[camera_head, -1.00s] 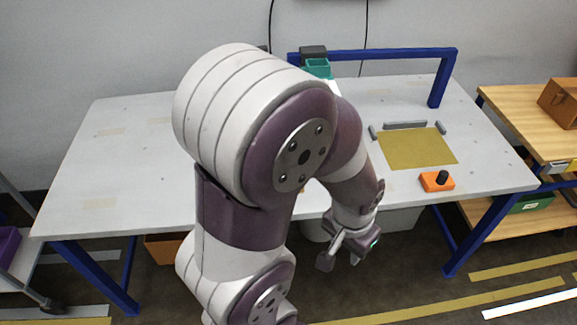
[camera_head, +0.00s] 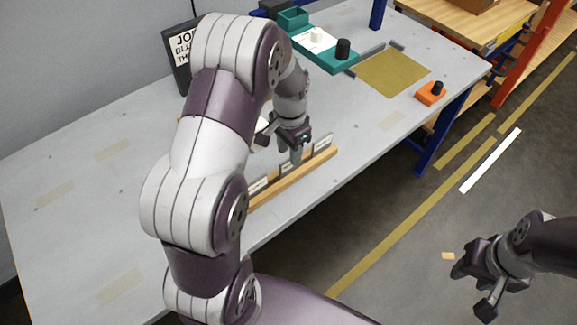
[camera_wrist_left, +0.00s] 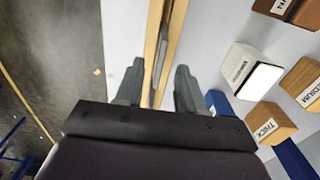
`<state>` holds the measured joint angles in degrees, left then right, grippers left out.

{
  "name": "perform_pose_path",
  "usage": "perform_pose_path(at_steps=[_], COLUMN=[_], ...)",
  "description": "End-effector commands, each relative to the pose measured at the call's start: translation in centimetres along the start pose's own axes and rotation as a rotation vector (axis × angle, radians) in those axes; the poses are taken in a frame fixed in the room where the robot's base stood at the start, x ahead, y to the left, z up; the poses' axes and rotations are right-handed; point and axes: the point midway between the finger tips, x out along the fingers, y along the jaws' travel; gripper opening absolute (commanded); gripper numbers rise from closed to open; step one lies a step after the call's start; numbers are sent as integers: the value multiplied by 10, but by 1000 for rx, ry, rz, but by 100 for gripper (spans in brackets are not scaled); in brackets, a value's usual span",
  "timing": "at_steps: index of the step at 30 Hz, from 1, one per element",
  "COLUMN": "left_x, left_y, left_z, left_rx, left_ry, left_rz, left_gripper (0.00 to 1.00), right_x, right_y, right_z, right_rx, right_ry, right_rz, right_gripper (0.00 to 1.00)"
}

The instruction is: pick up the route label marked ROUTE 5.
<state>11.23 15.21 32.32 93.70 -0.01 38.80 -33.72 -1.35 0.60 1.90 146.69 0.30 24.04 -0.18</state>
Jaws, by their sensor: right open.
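A long wooden rail (camera_head: 303,174) near the table's front edge holds small white cards with dark print too small to read. One card (camera_head: 257,185) stands toward its left part and another (camera_head: 287,168) under my left gripper. I cannot tell which is ROUTE 5. My left gripper (camera_head: 280,149) is open above the rail, fingers pointing down. In the left wrist view its fingers (camera_wrist_left: 158,88) are apart on either side of the rail (camera_wrist_left: 152,50), with a thin grey edge between them. My right gripper (camera_head: 471,290) is open and empty, away from the table at lower right.
In the left wrist view, a white block (camera_wrist_left: 249,73) and wooden blocks marked MEDIUM (camera_wrist_left: 304,84) and THICK (camera_wrist_left: 271,123) stand beside the rail. The table's left is clear.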

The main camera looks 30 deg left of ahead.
Motion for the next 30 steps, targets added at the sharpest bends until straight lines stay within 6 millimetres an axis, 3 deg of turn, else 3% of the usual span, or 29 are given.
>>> perform_pose_path(at_steps=[6, 13, 14, 17, 30], left_x=[35, 38, 38, 38, 31], left_y=[-3, -3, -3, -3, -3], left_z=[0, 0, 0, 0, 0], left_rx=[1, 0, 0, 0, 0], left_ry=[0, 0, 0, 0, 3], left_rz=[0, 0, 0, 0, -2], left_gripper=[38, 38, 32, 0, 0], right_x=[-2, -2, -2, -2, -1], right_y=[0, 0, 0, 0, 0], right_z=[0, 0, 0, 0, 0], right_rx=[0, 0, 0, 0, 0], right_ry=[0, 0, 0, 0, 0], right_rz=[0, 0, 0, 0, 0], right_gripper=[43, 43, 43, 43, 43])
